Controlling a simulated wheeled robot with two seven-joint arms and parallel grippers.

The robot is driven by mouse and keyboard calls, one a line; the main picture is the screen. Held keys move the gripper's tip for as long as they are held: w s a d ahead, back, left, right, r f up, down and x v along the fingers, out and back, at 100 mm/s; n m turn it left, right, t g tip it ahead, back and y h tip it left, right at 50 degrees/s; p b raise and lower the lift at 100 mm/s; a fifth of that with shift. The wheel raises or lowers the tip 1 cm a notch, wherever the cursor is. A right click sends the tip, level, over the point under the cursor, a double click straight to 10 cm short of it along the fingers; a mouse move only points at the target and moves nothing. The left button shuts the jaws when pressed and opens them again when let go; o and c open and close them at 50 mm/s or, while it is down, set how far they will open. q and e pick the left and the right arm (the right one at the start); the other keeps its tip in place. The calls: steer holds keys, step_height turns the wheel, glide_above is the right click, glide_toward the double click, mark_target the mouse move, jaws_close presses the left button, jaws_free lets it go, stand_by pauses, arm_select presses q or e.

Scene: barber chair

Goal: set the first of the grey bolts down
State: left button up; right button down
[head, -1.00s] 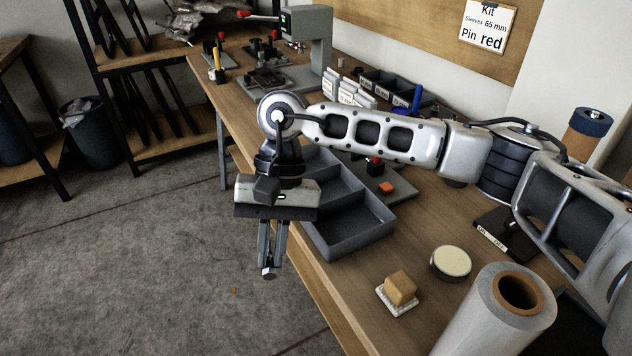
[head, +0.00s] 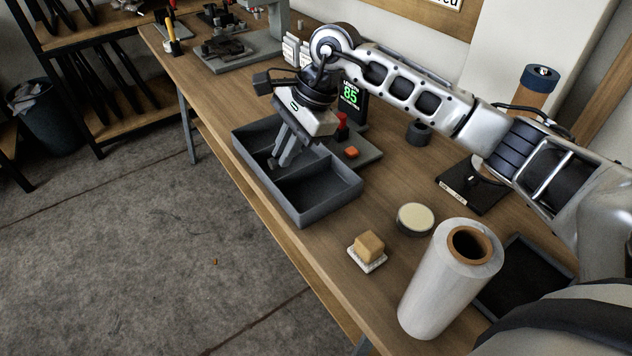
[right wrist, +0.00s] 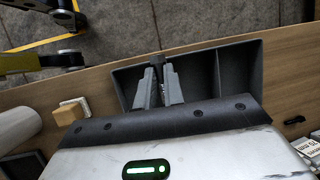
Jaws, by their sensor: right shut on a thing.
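The grey divided tray (head: 335,200) sits on the wooden bench along its front edge. My right gripper (head: 277,163) points down into or just over the tray near a divider. In the right wrist view its two fingers (right wrist: 160,88) are close together against the tray (right wrist: 240,70). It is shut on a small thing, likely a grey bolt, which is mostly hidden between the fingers. I cannot tell exactly which compartment is under it or whether the bolt touches the tray floor. The near compartment looks empty.
Near the tray stand a length display reading 85 (head: 350,95) and an orange button (head: 351,152). Nearer are a round tin (head: 415,219), a tan block (head: 369,245) on a white pad and a tall film roll (head: 440,290). Bare bench lies between them.

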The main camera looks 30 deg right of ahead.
steer(key=b, duration=0.3)
glide_above(311, 197)
steer(key=d, duration=0.1)
step_height(311, 197, down, 6)
steer(key=shift+s+r, duration=0.1)
steer(key=shift+d+f+b, duration=0.15)
steer(key=shift+f+b, duration=0.2)
steer(key=shift+f, duration=0.55)
steer(key=shift+d+f+b, duration=0.1)
steer(key=shift+f+b, duration=0.2)
steer(key=shift+f, duration=0.55)
steer(key=shift+f, duration=0.1)
steer(key=c, duration=1.8)
jaws_free()
steer(key=shift+s, duration=0.1)
steer(key=shift+r, duration=0.25)
steer(key=v, duration=1.1)
steer(key=shift+d+r+b, duration=0.15)
steer(key=shift+r+b, duration=0.2)
